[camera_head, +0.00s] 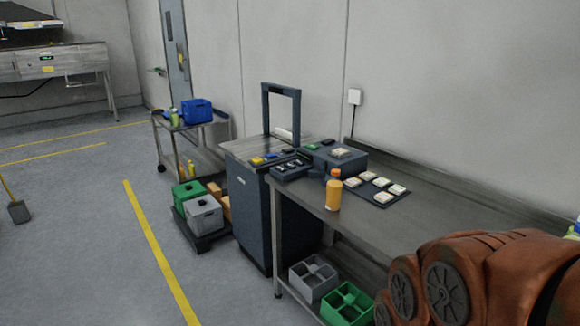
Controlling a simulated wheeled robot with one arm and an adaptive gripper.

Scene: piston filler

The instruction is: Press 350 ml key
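The grey filler machine (252,205) stands at the centre with a dark upright frame (298,110) on top. A dark panel with small pale keys (289,170) sits at its right edge. A grey box (350,160) with a pale block on top stands beside it on the steel bench. A dark mat (383,208) on the bench carries several pale blocks. The lettering is too small to read, so I cannot tell which is the 350 ml key. My reddish-brown arm fills the lower right, apart from the keys. My gripper is not in view.
An orange bottle (334,190) stands on the steel bench (430,217) close to the panel. A grey crate (313,279) and a green crate (348,304) sit below. A cart (190,127) with a blue crate (197,111) stands behind left. The floor at left is mostly clear.

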